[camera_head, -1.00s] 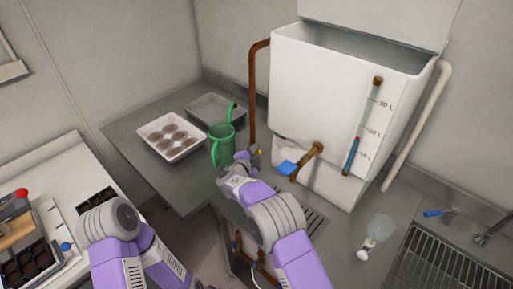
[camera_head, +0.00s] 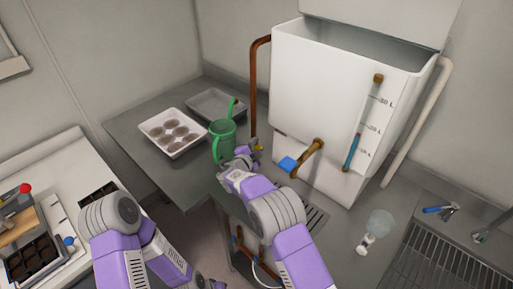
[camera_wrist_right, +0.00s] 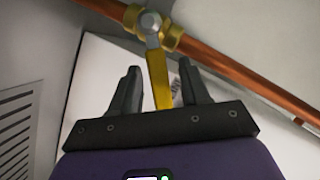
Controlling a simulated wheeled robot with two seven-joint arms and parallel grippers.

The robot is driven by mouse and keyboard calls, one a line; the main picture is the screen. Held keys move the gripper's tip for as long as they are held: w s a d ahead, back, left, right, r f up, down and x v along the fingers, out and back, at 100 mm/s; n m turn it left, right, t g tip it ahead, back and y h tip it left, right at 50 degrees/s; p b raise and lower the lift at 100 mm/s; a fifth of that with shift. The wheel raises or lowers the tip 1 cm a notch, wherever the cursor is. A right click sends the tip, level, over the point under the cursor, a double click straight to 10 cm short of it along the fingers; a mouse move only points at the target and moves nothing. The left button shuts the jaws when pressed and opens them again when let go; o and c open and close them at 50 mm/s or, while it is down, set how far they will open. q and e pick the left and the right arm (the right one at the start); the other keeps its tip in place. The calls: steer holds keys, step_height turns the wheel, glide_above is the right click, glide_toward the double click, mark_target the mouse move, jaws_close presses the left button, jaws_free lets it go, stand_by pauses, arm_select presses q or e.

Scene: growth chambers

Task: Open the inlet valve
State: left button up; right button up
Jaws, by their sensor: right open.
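The inlet valve's yellow lever handle (camera_wrist_right: 158,80) shows in the right wrist view, hanging from a brass valve body (camera_wrist_right: 172,38) on a copper pipe (camera_wrist_right: 235,70). My right gripper (camera_wrist_right: 159,92) is open, with one finger on each side of the handle and visible gaps to both. In the head view my right gripper (camera_head: 246,156) is beside the pipe at the left of the white tank (camera_head: 345,90). It hides most of the valve; only a small yellow bit (camera_head: 258,148) shows. My left arm (camera_head: 112,215) is at the lower left, its gripper out of the picture.
A green watering can (camera_head: 222,142) stands close to my right gripper's left. A blue-handled tap (camera_head: 288,164) sticks out of the tank front to its right. A white pot tray (camera_head: 155,145) and a grey tray (camera_head: 205,103) lie on the counter. A flask (camera_head: 380,225) lies near the sink.

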steer(key=v, duration=0.7)
steer(key=shift+s, duration=0.3)
steer(key=shift+a, duration=0.15)
